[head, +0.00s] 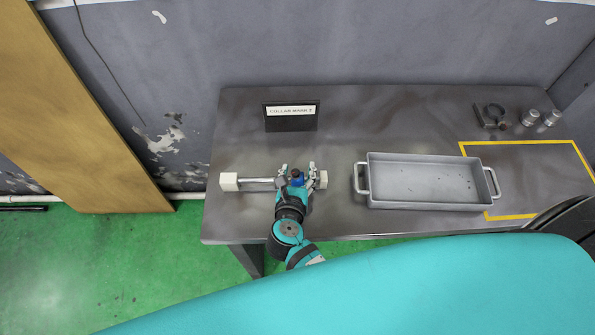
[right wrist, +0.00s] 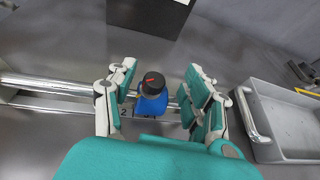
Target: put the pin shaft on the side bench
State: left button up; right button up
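A silver shaft (head: 256,180), which looks like the pin shaft, lies level between a white end block (head: 229,182) and another white block (head: 323,179) on the grey bench (head: 365,118). In the right wrist view the shaft (right wrist: 50,86) runs in from the left above a parallel rail. A blue piece with a black knob (right wrist: 152,90) sits on this fixture; the blue piece also shows in the head view (head: 297,181). My right gripper (head: 298,168) is open, its fingers on either side of the blue piece, with visible gaps. My left gripper is not in view.
A grey tray with handles (head: 425,203) stands right of the fixture. A black sign reading "COLLAR MARK 2" (head: 291,123) stands behind. A yellow outline (head: 520,142) marks the bench's right side, with small metal parts (head: 531,117) behind it.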

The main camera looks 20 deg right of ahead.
jog(key=shift+s+r, duration=0.1)
jog(key=shift+s+a+r+p, duration=0.15)
jog(key=shift+s+a+p, duration=0.05)
jog(key=shift+s+p, duration=0.15)
jog(key=p+v, duration=0.4)
jog(key=v, duration=0.7)
